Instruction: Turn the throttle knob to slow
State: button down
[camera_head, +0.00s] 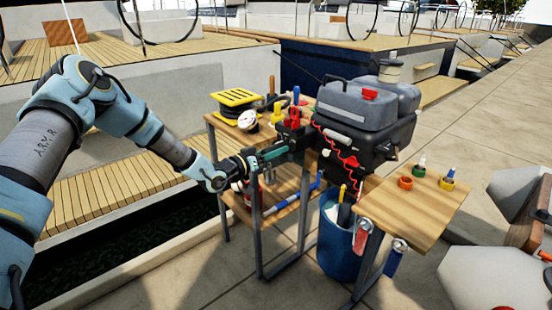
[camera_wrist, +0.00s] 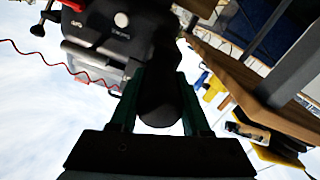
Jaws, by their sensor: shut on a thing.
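A dark outboard-style motor (camera_head: 365,140) with grey tanks on top stands on the wooden stand. In the wrist view its black body (camera_wrist: 115,25) fills the upper left, with a pale round spot and small, unreadable lettering. My gripper (camera_head: 282,149) reaches in from the left to the motor's left side. In the wrist view its two green fingers (camera_wrist: 160,85) are closed around a black rounded knob or grip (camera_wrist: 158,103), which extends from the motor. I cannot read any slow mark or tell the knob's angle. In the head view the gripper largely hides the knob.
A red coiled cord (camera_head: 340,145) hangs on the motor's front. A yellow reel (camera_head: 238,98) and tools crowd the stand behind my gripper. A blue bucket (camera_head: 338,245) stands below. A wooden side shelf (camera_head: 405,212) at right holds small coloured items. Open pavement lies to the right.

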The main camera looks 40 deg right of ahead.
jog(key=shift+n+b, duration=0.5)
jog(key=shift+n, duration=0.2)
jog(key=shift+c, duration=1.8)
grip_release()
jog(key=shift+a, duration=0.15)
jog(key=a+b, duration=0.2)
jog(key=a, duration=0.8)
jog(key=shift+w+a, duration=0.3)
jog(key=shift+w, duration=0.1)
